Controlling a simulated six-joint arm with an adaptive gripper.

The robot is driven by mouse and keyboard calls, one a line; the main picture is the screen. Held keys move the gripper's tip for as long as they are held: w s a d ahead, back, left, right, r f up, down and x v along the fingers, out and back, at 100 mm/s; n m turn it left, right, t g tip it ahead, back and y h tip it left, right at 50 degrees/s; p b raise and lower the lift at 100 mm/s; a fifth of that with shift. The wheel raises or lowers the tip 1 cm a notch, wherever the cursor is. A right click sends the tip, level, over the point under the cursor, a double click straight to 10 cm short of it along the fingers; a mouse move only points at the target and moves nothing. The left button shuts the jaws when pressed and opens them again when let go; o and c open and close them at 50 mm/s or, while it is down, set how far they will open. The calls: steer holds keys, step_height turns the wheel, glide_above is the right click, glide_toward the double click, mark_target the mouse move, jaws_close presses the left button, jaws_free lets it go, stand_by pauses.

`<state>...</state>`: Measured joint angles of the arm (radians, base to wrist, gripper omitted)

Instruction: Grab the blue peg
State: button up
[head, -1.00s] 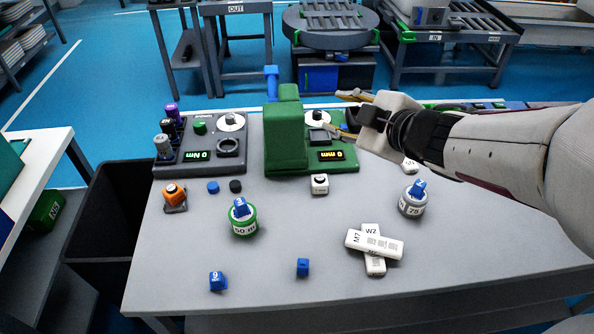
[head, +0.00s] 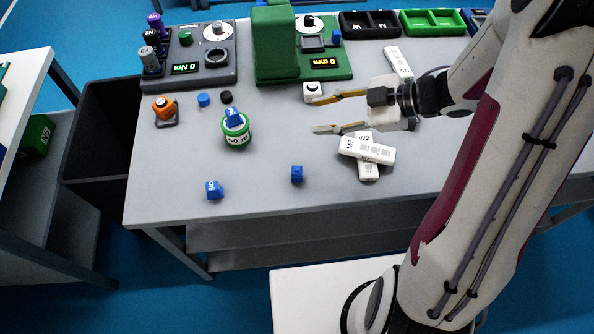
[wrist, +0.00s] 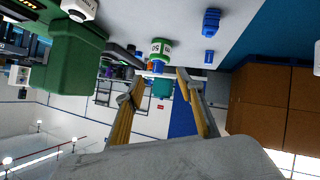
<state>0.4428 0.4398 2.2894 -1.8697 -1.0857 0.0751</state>
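Several small blue pieces are in view, and I cannot tell which is the blue peg. One blue piece (head: 233,116) sits on top of a green-and-white "50" weight (head: 237,136). One blue block with a white mark (head: 214,190) stands near the front left table edge. Another blue block (head: 297,174) stands near the front middle. A short blue disc (head: 204,100) lies further back. My gripper (head: 312,114) is open and empty above the table, pointing left, right of the "50" weight. In the wrist view, its fingers (wrist: 158,77) are apart, with blue blocks (wrist: 211,22) beyond.
A green device with a display (head: 292,70) and a grey device (head: 208,76) stand at the back. White labelled blocks (head: 367,150) lie crossed beneath my gripper. An orange piece (head: 164,107) and a black bin (head: 101,148) are at left.

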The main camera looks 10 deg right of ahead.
mark_target(297, 173)
steer(key=s+f, duration=0.2)
steer(key=s+d+f+m+g+y, duration=0.1)
steer(key=s+f, duration=0.1)
steer(key=f, duration=0.1)
steer(key=s+d+f+g+y, duration=0.1)
steer(key=s+f, duration=0.1)
steer(key=f, duration=0.1)
steer(key=shift+s+d+f+m, duration=0.1)
steer(key=shift+s+d+m, duration=0.05)
steer(key=shift+s+m, duration=0.2)
steer(key=shift+s+d+f+m+y, duration=0.3)
steer(key=shift+s+f, duration=0.1)
steer(key=shift+f, duration=0.2)
steer(key=shift+a, duration=0.15)
steer(key=shift+x, duration=1.2)
steer(key=shift+a, duration=0.1)
steer(key=shift+x, duration=2.55)
steer(key=shift+r, duration=0.1)
jaws_close()
